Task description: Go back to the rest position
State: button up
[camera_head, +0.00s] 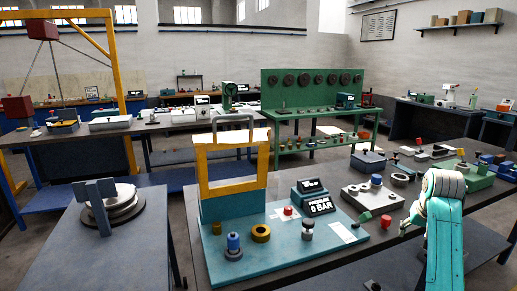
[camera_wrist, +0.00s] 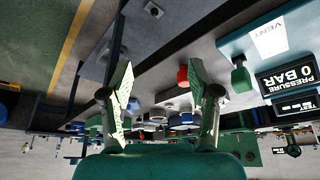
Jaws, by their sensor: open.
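My gripper (camera_wrist: 160,65) is open in the wrist view, with its two pale green finger pads wide apart and nothing held between them. In the head view my teal arm rises at the lower right, and my gripper (camera_head: 405,228) is small and partly hidden at its left, over the bench's right part. The section bender (camera_head: 232,160) with a yellow frame stands on a teal base plate left of it. Its display (camera_head: 319,206) reads 0 BAR and also shows upside down in the wrist view (camera_wrist: 290,80).
A green knob (camera_head: 385,221) on the plate's right edge is close to my gripper. A red-topped knob (camera_wrist: 183,77) shows beyond the fingers. A grey block (camera_head: 372,194) and other small devices crowd the bench behind. A table with round discs (camera_head: 112,207) stands left, across a gap.

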jog(key=s+a+f+n+t, duration=0.1)
jog(key=s+a+f, duration=0.35)
jog(key=f, duration=0.75)
jog(key=s+a+f+t, duration=0.25)
jog(key=a+f, duration=0.25)
jog(key=f, duration=0.6)
jog(key=s+a+f+n+t, duration=0.1)
jog(key=s+a+f, duration=0.35)
jog(key=s, duration=0.35)
jog(key=s+a+f+n+t, duration=0.1)
jog(key=s+a+f, duration=0.3)
jog(key=s+f, duration=0.3)
jog(key=s+a+r+t, duration=0.15)
jog(key=s+a, duration=0.25)
jog(key=s, duration=0.7)
jog(key=s+a+r+t, duration=0.1)
jog(key=s+a+r, duration=0.2)
jog(key=s, duration=0.8)
jog(key=s+a+r+n+t+y, duration=0.1)
jog(key=s+a+r+n+t, duration=0.1)
jog(key=s+r, duration=1.2)
jog(key=shift+s+a+r+t+y, duration=0.3)
jog(key=shift+a+r+y, duration=0.1)
jog(key=shift+r, duration=0.1)
